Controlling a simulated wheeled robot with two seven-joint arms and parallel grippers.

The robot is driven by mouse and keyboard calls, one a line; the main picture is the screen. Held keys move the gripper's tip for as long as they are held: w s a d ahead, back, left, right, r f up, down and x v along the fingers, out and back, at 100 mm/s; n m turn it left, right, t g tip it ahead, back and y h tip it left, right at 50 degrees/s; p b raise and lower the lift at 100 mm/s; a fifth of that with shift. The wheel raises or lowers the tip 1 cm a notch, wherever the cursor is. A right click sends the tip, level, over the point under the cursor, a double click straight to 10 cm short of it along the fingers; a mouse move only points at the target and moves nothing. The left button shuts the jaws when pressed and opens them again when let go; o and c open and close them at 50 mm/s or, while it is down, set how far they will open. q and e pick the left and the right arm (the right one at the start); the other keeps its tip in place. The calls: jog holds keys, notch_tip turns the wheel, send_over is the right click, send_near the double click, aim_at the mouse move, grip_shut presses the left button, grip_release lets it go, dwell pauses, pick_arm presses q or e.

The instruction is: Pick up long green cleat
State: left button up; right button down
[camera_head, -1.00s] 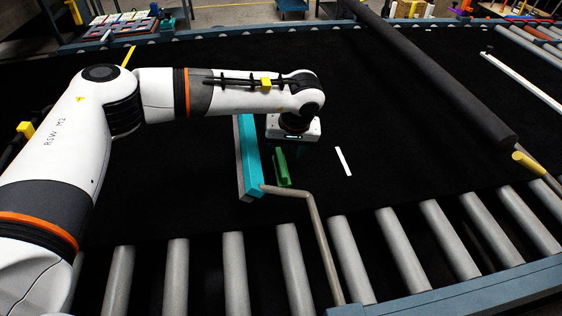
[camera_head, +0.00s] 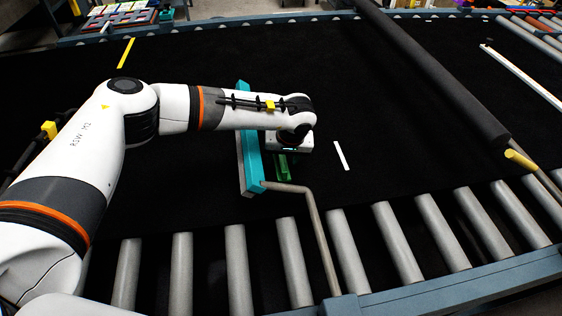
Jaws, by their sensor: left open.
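A green cleat (camera_head: 283,172) lies on the black belt, beside the right side of a teal bar (camera_head: 247,150). Its far part is hidden under my left gripper, so I cannot tell its full length. My left gripper (camera_head: 289,152) is open above the far end of the cleat, at the end of the white arm from the left. Its fingertips are mostly hidden by the gripper body, and I cannot tell whether they touch the cleat. My right gripper is not in view.
A white strip (camera_head: 341,155) lies on the belt to the right. A bent metal rod (camera_head: 317,230) runs from the teal bar to the front rail. Grey rollers (camera_head: 293,262) line the front. A long dark roll (camera_head: 430,75) crosses the right side.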

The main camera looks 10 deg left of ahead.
pick_arm(q)
jog(key=shift+f+b, duration=0.15)
jog(key=shift+b, duration=0.15)
jog(key=shift+c, duration=0.2)
jog(key=c, duration=0.9)
jog(key=shift+c, duration=0.2)
jog(key=shift+r+p, duration=0.3)
jog(key=shift+p, duration=0.2)
notch_tip(320, 180, up, 8)
jog(key=b, duration=0.4)
jog(key=shift+r, duration=0.9)
